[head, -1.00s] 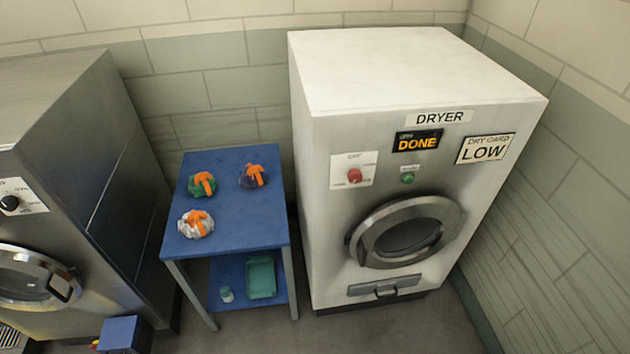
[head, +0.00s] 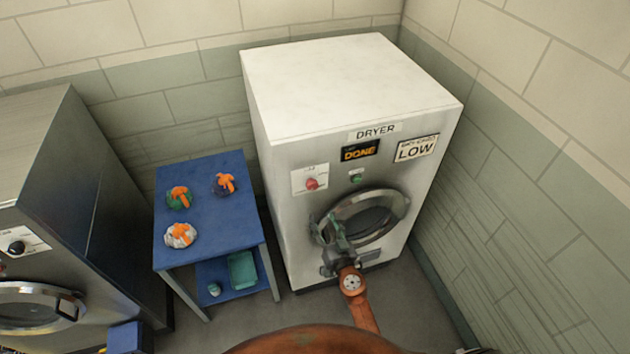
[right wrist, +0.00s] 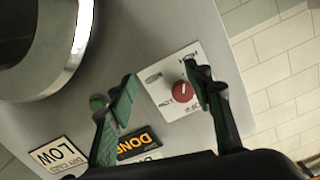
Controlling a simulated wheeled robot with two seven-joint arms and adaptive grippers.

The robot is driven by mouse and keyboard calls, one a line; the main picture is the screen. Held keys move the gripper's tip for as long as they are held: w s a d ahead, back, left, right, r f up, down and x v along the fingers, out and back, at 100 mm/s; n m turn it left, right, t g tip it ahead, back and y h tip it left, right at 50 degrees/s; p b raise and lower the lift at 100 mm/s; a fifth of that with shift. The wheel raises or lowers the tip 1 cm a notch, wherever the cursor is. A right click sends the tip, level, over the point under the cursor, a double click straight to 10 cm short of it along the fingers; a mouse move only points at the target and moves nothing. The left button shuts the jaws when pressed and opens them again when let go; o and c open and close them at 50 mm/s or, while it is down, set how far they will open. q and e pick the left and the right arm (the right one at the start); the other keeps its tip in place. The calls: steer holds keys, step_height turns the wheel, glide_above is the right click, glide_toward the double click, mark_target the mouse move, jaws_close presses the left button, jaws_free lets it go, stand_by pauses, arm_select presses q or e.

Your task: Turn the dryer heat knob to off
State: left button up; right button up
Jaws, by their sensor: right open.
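The dryer (head: 350,95) is a tall white and grey machine with a round door. Its red heat knob (head: 312,183) sits on a white plate at the front's upper left. In the right wrist view the knob (right wrist: 182,92) shows turned round, with a pale mark and small labels I cannot all read. My right gripper (head: 330,228) is open and empty, in front of the dryer door and below the knob in the head view. In the right wrist view its green fingers (right wrist: 158,75) spread with the knob near the right finger, contact not visible. My left gripper is not in view.
A DONE display (head: 360,151), a LOW card (head: 416,149) and a green button (head: 356,177) are beside the knob. A blue table (head: 215,220) with several bundles stands left of the dryer. A wall is close on the right.

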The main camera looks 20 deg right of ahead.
glide_toward(313, 188)
steer(key=w, duration=0.1)
steer(key=shift+t, duration=0.4)
steer(key=w, duration=0.2)
steer(key=w+p, duration=0.1)
steer(key=w, duration=0.4)
steer(key=shift+w+f+p, duration=0.2)
steer(key=shift+f+p, duration=0.1)
steer(key=shift+p, duration=0.1)
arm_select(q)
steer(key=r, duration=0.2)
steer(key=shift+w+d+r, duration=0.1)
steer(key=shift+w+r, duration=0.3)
arm_select(e)
steer(key=shift+a, duration=0.1)
steer(key=shift+c, duration=0.6)
steer(key=c, duration=1)
steer(key=shift+c, duration=0.2)
